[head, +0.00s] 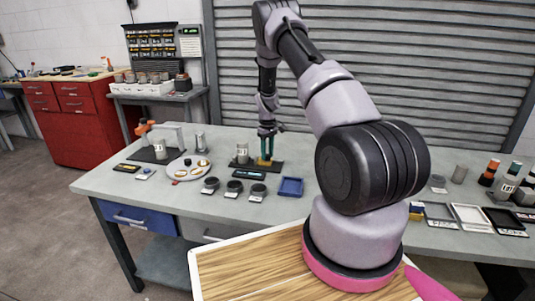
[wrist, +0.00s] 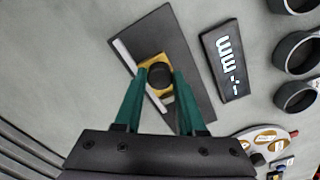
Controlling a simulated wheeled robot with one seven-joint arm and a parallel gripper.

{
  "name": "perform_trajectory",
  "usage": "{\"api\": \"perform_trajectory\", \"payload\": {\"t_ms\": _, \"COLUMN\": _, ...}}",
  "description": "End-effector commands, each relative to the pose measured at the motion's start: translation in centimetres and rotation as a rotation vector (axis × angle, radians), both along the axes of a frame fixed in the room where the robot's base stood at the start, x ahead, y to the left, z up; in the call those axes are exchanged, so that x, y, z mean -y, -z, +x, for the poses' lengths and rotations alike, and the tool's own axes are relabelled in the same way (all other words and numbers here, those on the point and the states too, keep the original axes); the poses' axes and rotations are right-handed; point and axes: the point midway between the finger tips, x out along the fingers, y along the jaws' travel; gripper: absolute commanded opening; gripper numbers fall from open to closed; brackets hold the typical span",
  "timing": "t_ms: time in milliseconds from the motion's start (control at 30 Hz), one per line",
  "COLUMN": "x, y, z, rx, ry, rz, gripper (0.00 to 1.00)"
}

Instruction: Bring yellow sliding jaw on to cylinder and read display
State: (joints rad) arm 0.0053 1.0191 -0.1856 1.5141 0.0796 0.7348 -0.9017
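The yellow sliding jaw (head: 264,162) sits on a dark base plate (head: 277,166) on the grey table; it also shows in the wrist view (wrist: 146,78). A dark round knob (wrist: 160,76) is on top of it. My gripper (head: 266,138), with teal fingers, points down over the jaw. In the wrist view my gripper (wrist: 161,80) has one finger on each side of the knob; whether they press on it is unclear. A grey cylinder (head: 242,152) stands left of the jaw, hidden in the wrist view. The display (wrist: 227,61) lies beside the base and shows "mm"; its reading is unclear.
Several dark round cups (head: 234,188) and a blue tray (head: 291,187) stand toward the front edge. An orange-handled device (head: 144,130) stands far left. More trays (head: 472,214) and cylinders are at right.

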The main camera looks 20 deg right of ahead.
Motion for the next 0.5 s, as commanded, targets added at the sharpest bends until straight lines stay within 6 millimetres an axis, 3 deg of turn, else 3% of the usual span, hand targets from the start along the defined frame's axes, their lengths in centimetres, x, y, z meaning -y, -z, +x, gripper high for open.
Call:
{"api": "perform_trajectory", "payload": {"t_ms": 33, "x": 0.01, "y": -0.01, "z": 0.00, "rx": 0.000, "ry": 0.000, "rz": 0.000, "gripper": 0.08}}
{"api": "perform_trajectory", "payload": {"t_ms": 67, "x": 0.01, "y": -0.01, "z": 0.00, "rx": 0.000, "ry": 0.000, "rz": 0.000, "gripper": 0.00}}
{"api": "perform_trajectory", "payload": {"t_ms": 500, "x": 0.03, "y": -0.02, "z": 0.00, "rx": 0.000, "ry": 0.000, "rz": -0.001, "gripper": 0.00}}
